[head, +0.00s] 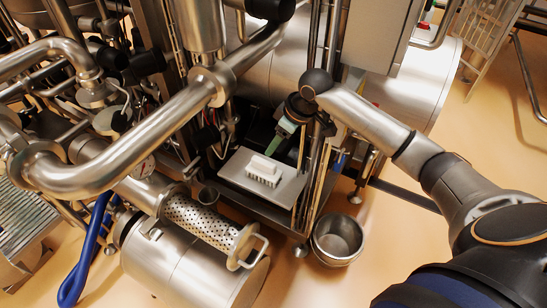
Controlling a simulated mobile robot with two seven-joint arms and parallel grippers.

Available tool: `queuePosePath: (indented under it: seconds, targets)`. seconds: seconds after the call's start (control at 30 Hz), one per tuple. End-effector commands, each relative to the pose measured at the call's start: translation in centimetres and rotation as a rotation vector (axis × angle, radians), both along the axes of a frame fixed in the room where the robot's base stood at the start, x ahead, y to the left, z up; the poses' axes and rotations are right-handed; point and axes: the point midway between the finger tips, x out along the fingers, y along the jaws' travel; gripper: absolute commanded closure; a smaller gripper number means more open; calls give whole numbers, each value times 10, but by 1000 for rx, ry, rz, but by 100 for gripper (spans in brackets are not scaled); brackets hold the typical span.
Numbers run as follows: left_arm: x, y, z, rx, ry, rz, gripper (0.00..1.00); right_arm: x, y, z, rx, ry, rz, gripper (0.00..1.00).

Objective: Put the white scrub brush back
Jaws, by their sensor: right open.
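The white scrub brush (263,171) lies on a pale flat plate (232,173) in the middle of the head view, its bristles facing down. My right arm comes in from the right, and its gripper (287,144) hangs above and a little to the right of the brush. My left gripper is not in view.
Thick steel pipes (130,135) and upright rods crowd the space left of and around the plate. A perforated cylinder (205,222) sits in front, left of the plate. A round steel bowl (337,240) stands on the floor to the right. Tan floor is clear at bottom centre.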

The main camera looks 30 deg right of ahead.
Motion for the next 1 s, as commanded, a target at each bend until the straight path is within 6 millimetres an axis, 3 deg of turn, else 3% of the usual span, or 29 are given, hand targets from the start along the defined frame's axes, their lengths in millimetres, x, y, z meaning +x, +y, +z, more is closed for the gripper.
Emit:
queuePosePath:
  seconds: [0.27, 0.5, 0.67, 0.8, 1.0]
  targets:
    - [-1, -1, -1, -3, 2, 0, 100, -36, 69, -92, 100, -82, -5, 43]
    - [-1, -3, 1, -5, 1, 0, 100, -97, 122, -153, 205, -195, -87, 43]
    - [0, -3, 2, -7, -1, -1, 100, -146, 140, -175, 247, -265, -174, 43]
    - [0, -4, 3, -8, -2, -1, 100, -185, 143, -183, 251, -320, -244, 43]
    - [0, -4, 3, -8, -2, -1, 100, -217, 140, -184, 234, -366, -297, 43]
